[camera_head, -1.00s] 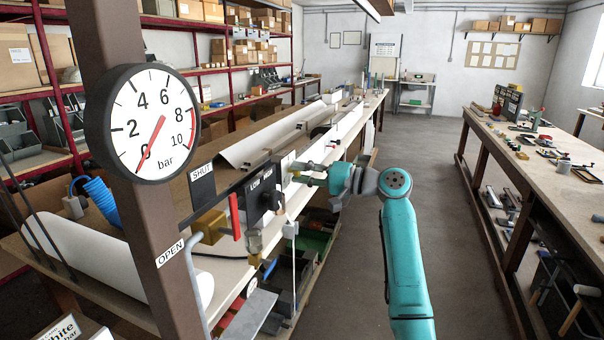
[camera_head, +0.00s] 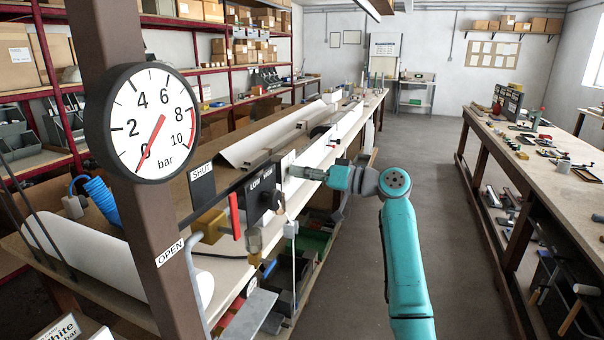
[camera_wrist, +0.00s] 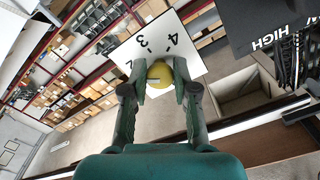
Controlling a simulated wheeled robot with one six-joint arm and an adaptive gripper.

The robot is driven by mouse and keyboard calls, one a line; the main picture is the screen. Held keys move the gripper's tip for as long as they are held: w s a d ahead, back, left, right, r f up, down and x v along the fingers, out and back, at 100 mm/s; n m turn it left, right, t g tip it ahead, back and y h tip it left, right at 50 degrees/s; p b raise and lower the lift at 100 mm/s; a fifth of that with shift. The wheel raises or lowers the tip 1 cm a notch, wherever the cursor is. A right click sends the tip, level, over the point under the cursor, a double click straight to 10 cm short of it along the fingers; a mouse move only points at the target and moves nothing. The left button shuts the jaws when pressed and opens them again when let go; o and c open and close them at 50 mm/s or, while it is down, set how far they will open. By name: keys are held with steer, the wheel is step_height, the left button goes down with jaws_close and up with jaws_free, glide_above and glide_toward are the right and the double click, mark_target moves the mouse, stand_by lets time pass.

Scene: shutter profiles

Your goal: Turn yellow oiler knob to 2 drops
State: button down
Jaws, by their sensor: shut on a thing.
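The yellow oiler knob (camera_wrist: 160,75) sits between my fingertips in the wrist view, in front of a white dial plate (camera_wrist: 133,45). The numbers 3 and 4 show on the plate; another number is partly hidden by a finger. A short pale mark shows on the knob, but I cannot tell which number it points to. My gripper (camera_wrist: 161,84) is shut on the knob, one finger on each side. In the head view my gripper (camera_head: 300,172) reaches left to the plate (camera_head: 287,172), and the knob is hidden by the fingers.
A black box marked LOW and HIGH (camera_head: 262,190) stands close beside the plate. A red lever (camera_head: 235,215) and a pressure gauge (camera_head: 150,123) are nearer the camera. The long bench (camera_head: 340,138) runs behind; the floor aisle (camera_head: 440,200) on the right is clear.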

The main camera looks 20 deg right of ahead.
steer(key=shift+f, duration=0.15)
stand_by(0.4)
steer(key=c, duration=0.9)
jaws_free()
steer(key=v, duration=1.2)
